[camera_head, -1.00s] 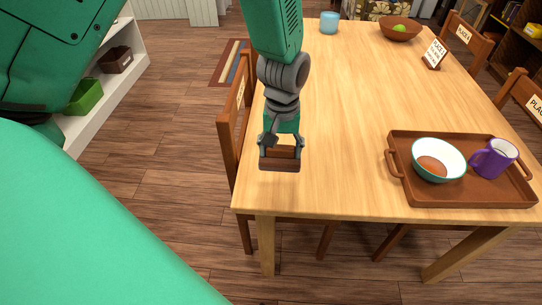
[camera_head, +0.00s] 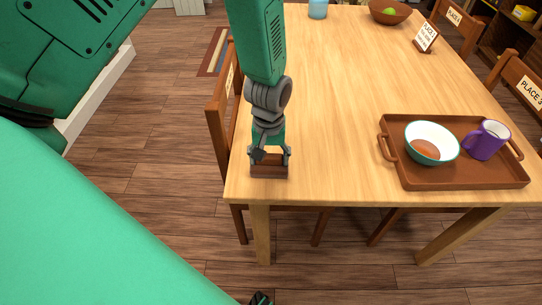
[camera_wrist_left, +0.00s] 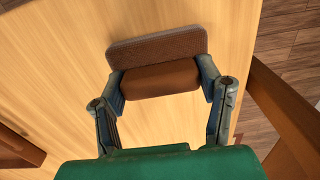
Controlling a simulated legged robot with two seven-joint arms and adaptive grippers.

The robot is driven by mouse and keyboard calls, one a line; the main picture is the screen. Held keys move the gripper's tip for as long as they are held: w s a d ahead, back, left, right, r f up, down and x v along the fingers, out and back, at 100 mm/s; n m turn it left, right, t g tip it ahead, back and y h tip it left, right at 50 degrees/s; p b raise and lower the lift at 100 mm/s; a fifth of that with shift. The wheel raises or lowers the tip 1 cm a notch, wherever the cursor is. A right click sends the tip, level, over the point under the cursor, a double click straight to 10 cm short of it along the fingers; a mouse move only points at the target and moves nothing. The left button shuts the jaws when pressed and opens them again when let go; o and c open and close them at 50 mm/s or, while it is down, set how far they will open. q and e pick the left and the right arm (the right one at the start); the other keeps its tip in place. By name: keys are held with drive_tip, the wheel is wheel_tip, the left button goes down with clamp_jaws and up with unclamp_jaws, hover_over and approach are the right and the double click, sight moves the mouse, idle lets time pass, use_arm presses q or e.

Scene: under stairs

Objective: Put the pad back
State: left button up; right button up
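The pad (camera_head: 269,171) is a small dark brown block with a flat, rounded plate and a lighter brown part. It is above or on the near left corner of the wooden table (camera_head: 330,120); I cannot tell whether it touches. My left gripper (camera_head: 270,157) points down with its two fingers on either side of the pad. In the left wrist view the pad (camera_wrist_left: 158,48) sits between the fingertips of the left gripper (camera_wrist_left: 162,82), which look closed on its lighter part. A small dark piece at the bottom edge of the head view may belong to my right gripper.
A brown tray (camera_head: 393,168) with a bowl (camera_head: 432,143) and a purple mug (camera_head: 487,140) stands at the table's right. A chair (camera_head: 217,135) stands close at the left edge. A blue cup (camera_head: 318,9) and brown bowl (camera_head: 390,13) are at the back. The table's middle is clear.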

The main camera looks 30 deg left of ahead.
use_arm(q)
drive_tip(key=shift+o, duration=1.3)
drive_tip(key=shift+a, duration=0.25)
drive_tip(key=shift+a+f, duration=0.1)
drive_tip(key=shift+a, duration=0.1)
drive_tip(key=shift+d+r, duration=0.15)
drive_tip(key=shift+r, duration=0.25)
wheel_tip(320, 180, up, 11)
drive_tip(key=p, duration=0.2)
drive_tip(key=m, duration=0.3)
approach(242, 192)
wheel_tip(242, 192, down, 6)
drive_tip(key=shift+d+f, duration=0.1)
drive_tip(key=s+f+m, duration=0.4)
drive_tip(key=s+f, duration=0.2)
drive_tip(key=s, duration=0.7)
drive_tip(key=shift+f+t, duration=0.2)
drive_tip(key=shift+t, duration=0.1)
use_arm(e)
drive_tip(key=shift+a+r, duration=0.25)
drive_tip(key=shift+r, duration=0.65)
